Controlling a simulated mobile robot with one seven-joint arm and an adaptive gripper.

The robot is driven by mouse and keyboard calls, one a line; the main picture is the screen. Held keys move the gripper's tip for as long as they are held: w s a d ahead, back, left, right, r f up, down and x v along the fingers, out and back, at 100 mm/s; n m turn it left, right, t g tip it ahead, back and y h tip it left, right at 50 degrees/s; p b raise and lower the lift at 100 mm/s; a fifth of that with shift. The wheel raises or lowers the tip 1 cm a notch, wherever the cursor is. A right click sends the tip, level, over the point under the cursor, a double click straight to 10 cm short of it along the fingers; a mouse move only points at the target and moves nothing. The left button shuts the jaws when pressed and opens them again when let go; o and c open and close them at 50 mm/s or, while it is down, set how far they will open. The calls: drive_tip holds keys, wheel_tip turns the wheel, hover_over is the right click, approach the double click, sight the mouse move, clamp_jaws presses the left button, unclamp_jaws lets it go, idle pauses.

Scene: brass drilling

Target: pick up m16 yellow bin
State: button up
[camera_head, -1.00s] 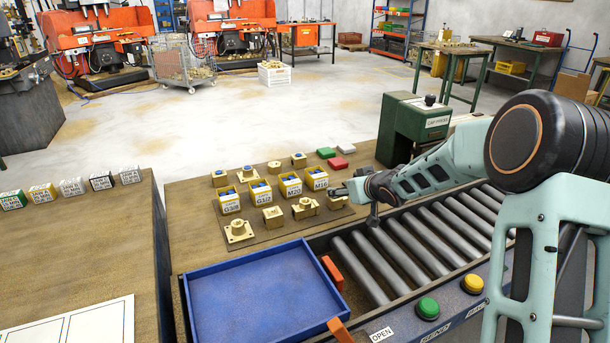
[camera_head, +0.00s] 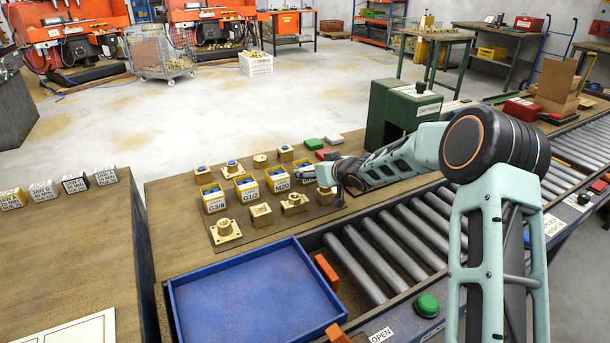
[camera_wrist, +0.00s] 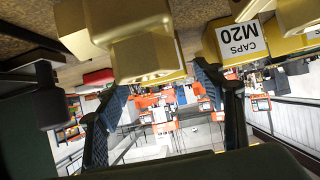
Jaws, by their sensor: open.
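The M16 yellow bin (camera_head: 304,172) is at the right end of a row of labelled yellow bins in the head view, partly hidden by my gripper. My gripper (camera_head: 326,173) is open, close to the bin's right front side. I cannot tell whether they touch. The wrist view is upside down and shows my two fingers apart (camera_wrist: 162,92). A gold-coloured block (camera_wrist: 148,55) lies ahead of them there. The M20 bin (camera_wrist: 243,42) is to the right of it. I cannot make out the M16 label in the wrist view.
The M20 bin (camera_head: 278,180) stands left of the M16 bin. Brass parts (camera_head: 295,204) stand in front of the row, others behind. Red and green blocks and a green press (camera_head: 402,112) are behind right. A blue tray (camera_head: 250,290) and roller conveyor (camera_head: 375,262) are in front.

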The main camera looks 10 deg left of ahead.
drive_tip(key=x, duration=0.3)
drive_tip(key=shift+a+f+b, duration=0.3)
drive_tip(key=shift+a+f, duration=0.05)
drive_tip(key=shift+w+a+f, duration=0.3)
drive_tip(key=shift+w, duration=0.25)
drive_tip(key=c, duration=1.2)
drive_tip(key=shift+c, duration=0.4)
drive_tip(key=shift+r, duration=0.15)
